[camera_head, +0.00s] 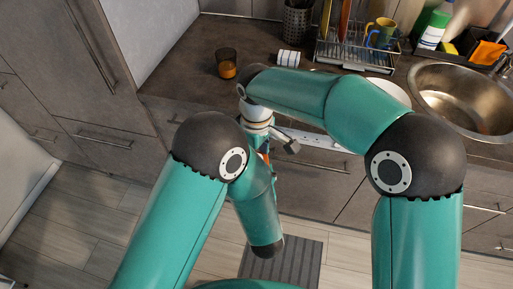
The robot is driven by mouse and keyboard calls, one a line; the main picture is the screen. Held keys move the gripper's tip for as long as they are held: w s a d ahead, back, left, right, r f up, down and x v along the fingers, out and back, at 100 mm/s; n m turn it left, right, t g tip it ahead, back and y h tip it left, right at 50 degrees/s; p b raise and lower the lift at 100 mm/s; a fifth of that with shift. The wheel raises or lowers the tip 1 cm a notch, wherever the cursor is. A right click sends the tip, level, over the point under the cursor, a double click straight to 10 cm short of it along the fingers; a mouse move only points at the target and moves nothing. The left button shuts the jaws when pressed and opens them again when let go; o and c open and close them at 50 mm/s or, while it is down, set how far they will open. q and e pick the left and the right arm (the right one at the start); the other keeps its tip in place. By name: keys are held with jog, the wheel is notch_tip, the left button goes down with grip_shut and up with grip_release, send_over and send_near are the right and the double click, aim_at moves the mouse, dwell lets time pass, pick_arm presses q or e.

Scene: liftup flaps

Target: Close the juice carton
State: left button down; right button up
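I cannot make out the juice carton clearly. A small red-orange patch (265,157) shows between my arm links, and I cannot tell what it belongs to. My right arm reaches left across the counter's front edge, and its wrist bends down near the middle. A dark grey jointed part (286,141) shows beside that wrist, too small to read as open or shut. My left arm rises from the lower left and folds at the elbow. Its forearm hangs in front of the cabinets. The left gripper's fingers cannot be made out.
A glass of orange liquid (227,64) and a white-and-dark striped item (289,58) stand on the counter (190,75). A dish rack (352,55) with mugs and a metal sink (468,100) are at the right. A white plate (390,92) is partly hidden by my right arm.

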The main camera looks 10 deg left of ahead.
grip_shut()
jog(key=shift+o, duration=0.7)
grip_release()
jog(key=shift+r, duration=0.1)
notch_tip(320, 180, up, 12)
dwell(0.5)
